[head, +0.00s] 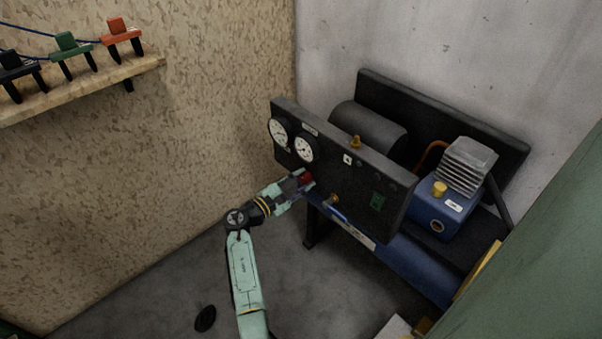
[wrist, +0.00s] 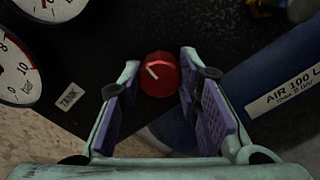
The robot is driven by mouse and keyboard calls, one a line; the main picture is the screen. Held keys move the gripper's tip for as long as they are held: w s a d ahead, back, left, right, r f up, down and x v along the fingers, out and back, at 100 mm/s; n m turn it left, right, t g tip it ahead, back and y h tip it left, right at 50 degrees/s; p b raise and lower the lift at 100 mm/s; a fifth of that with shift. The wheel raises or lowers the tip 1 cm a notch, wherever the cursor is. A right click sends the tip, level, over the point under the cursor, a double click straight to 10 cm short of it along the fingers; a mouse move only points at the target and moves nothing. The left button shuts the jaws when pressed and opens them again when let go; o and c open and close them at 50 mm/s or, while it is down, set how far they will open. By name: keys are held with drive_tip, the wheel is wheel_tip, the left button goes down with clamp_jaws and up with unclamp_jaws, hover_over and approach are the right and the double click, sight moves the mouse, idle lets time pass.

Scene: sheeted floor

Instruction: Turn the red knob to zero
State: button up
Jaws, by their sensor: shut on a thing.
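The red knob (head: 306,177) is on the lower front of the black panel (head: 352,178), below two round gauges. In the wrist view the red knob (wrist: 160,76) sits between the two fingers, and a white pointer line on its face slants to the upper left. My gripper (head: 299,181) reaches the panel from the left and is shut on the knob, one finger on each side. The knob's scale marks, if any, cannot be made out. In the wrist view the gripper (wrist: 159,66) hides part of the panel around the knob.
The gauges (head: 304,148) are above the knob, with a "TANK" label (wrist: 69,97) near them. A brass fitting with a blue handle (head: 334,210) is right of the knob. A blue compressor tank (head: 410,268) lies below the panel. A wooden wall is left, with a shelf (head: 90,88) of clamps.

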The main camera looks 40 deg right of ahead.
drive_tip(key=shift+n, duration=0.4)
drive_tip(key=o, duration=1.1)
drive_tip(key=shift+o, duration=0.2)
drive_tip(key=a, duration=1.2)
drive_tip(key=shift+s, duration=0.45)
